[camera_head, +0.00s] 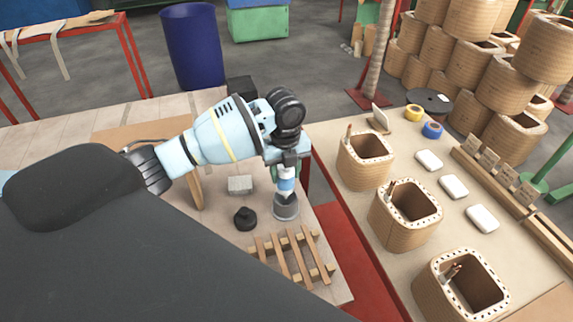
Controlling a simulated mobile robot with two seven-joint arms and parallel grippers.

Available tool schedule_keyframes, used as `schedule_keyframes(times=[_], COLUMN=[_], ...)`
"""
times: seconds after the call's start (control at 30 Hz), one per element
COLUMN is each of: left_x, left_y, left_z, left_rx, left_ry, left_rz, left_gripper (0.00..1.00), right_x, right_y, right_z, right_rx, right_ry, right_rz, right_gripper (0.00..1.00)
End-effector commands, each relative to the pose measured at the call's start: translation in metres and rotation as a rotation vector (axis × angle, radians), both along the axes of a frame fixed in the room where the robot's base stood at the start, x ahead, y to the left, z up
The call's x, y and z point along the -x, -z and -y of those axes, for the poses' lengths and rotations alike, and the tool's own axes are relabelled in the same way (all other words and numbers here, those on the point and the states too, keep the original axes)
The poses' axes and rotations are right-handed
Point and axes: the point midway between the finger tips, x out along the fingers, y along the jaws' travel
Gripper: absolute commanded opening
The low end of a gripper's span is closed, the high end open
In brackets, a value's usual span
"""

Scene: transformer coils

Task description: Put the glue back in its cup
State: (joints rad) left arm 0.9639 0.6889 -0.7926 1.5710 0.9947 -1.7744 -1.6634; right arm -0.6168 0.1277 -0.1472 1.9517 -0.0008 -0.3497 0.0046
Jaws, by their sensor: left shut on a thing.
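My left gripper (288,164) reaches in from the left over the near table and points down. It is shut on the glue (286,184), a small bottle with blue and white parts, held upright. The glue's lower end is at the mouth of a grey cup (286,209) that stands on the table. I cannot tell how deep the glue sits in the cup or whether it touches the bottom. My right gripper is not in view.
A black knob-like object (245,218) and a grey block (240,185) lie left of the cup. A wooden slatted rack (297,258) lies in front. Several coils (366,163) stand on the right table, with white blocks (454,187) and tape rolls (432,130).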

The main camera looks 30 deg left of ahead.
Motion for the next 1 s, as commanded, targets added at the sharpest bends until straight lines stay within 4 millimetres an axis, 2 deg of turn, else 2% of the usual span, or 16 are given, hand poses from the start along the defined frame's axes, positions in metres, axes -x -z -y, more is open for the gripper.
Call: schedule_keyframes(times=[0.43,0.97,1.0], left_x=[0.000,0.000,0.000], left_y=[0.029,0.033,0.033], left_z=[0.000,0.000,0.000], left_rx=[-0.001,-0.001,-0.001], left_ry=[0.000,0.000,0.000], left_rz=[-0.003,0.001,0.001], left_gripper=[0.17,0.17,0.48], right_x=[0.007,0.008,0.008], right_y=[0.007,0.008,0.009], right_z=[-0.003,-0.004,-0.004], right_rx=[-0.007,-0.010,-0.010], right_ry=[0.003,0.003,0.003], right_rz=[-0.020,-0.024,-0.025], right_gripper=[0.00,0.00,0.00])
